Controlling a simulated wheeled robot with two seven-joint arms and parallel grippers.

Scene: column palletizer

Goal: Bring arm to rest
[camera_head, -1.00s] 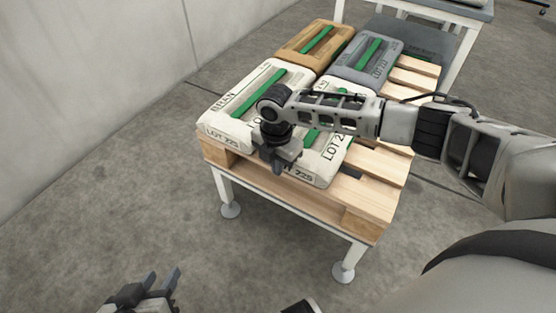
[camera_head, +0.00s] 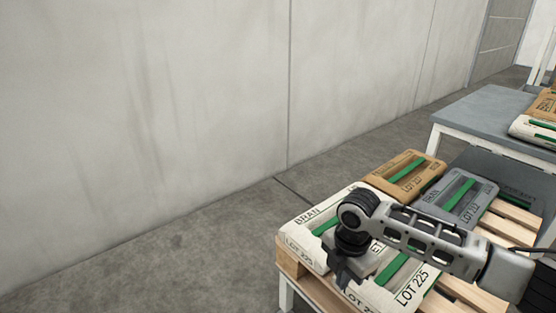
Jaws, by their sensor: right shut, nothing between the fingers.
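My right gripper (camera_head: 345,275) is shut and empty. It points down over the front white sacks, at the near edge of the pallet (camera_head: 291,258). My right arm comes in from the right, above the load. A white sack marked BRAN (camera_head: 300,238) lies at the front left, and a second white sack marked LOT 225 (camera_head: 410,290) lies beside it, partly hidden by my arm. Behind them lie a brown sack (camera_head: 400,172) and a grey sack (camera_head: 462,203). Whether the gripper touches a sack cannot be told. My left gripper is out of view.
A grey-topped table (camera_head: 490,115) stands behind the pallet at the right, with a brown sack (camera_head: 545,104) and a white sack (camera_head: 530,130) on it. A concrete wall (camera_head: 150,110) runs along the left and back. The floor (camera_head: 180,255) left of the pallet is clear.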

